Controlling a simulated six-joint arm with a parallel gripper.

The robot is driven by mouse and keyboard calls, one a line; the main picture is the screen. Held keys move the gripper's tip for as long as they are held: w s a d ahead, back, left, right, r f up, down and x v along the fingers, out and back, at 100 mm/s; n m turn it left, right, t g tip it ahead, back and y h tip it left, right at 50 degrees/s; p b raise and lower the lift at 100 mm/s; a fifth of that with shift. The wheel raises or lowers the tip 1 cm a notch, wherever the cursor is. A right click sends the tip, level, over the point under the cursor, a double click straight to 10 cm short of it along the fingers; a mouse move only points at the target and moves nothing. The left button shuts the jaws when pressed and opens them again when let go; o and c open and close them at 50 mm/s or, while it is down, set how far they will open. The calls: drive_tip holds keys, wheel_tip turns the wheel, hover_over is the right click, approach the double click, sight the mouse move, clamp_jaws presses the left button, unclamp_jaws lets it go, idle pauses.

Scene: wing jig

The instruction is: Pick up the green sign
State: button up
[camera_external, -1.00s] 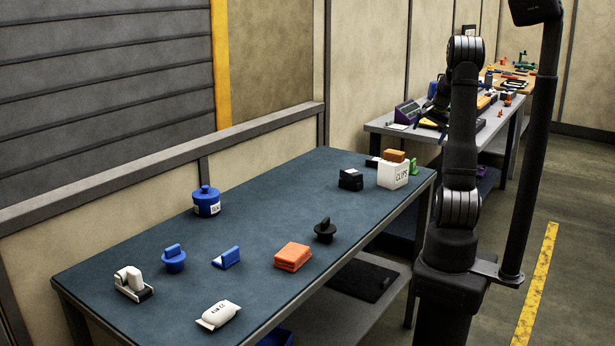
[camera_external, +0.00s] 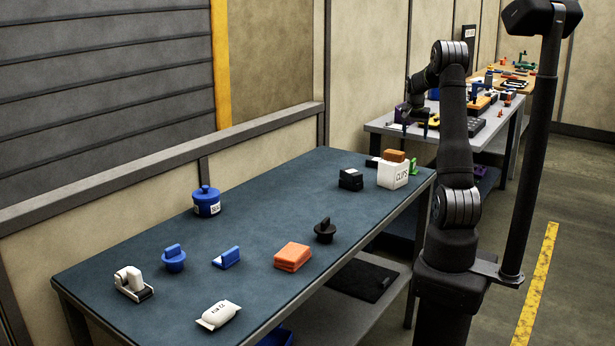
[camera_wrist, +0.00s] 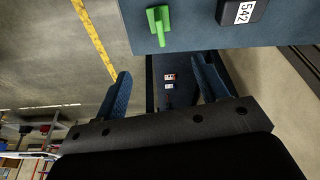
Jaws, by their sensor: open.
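The green sign (camera_wrist: 158,24) stands near the edge of a dark blue tabletop, at the top of the wrist view. In the external view a small green piece (camera_external: 414,166) shows at the table's far right corner, beside the white clips box, and looks like the same sign. My gripper (camera_wrist: 160,84) is open and empty, its two dark fingers spread. The sign lies beyond the fingertips, apart from them. In the external view my gripper (camera_external: 415,125) hangs past the table's far end, small and dark against the back bench.
A black box labelled 542 (camera_wrist: 243,11) sits right of the sign in the wrist view. The white clips box (camera_external: 393,176) holds an orange block (camera_external: 394,156). Several blue, orange, black and white objects stand elsewhere on the blue table (camera_external: 270,195). A grey bench (camera_external: 385,124) stands behind.

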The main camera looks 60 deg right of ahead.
sight(413, 160)
drive_tip(key=x, duration=1)
drive_tip(key=shift+f, duration=0.35)
drive_tip(key=shift+a+x, duration=0.2)
drive_tip(key=shift+x, duration=2.5)
drive_tip(key=shift+c, duration=0.3)
drive_tip(key=c, duration=1)
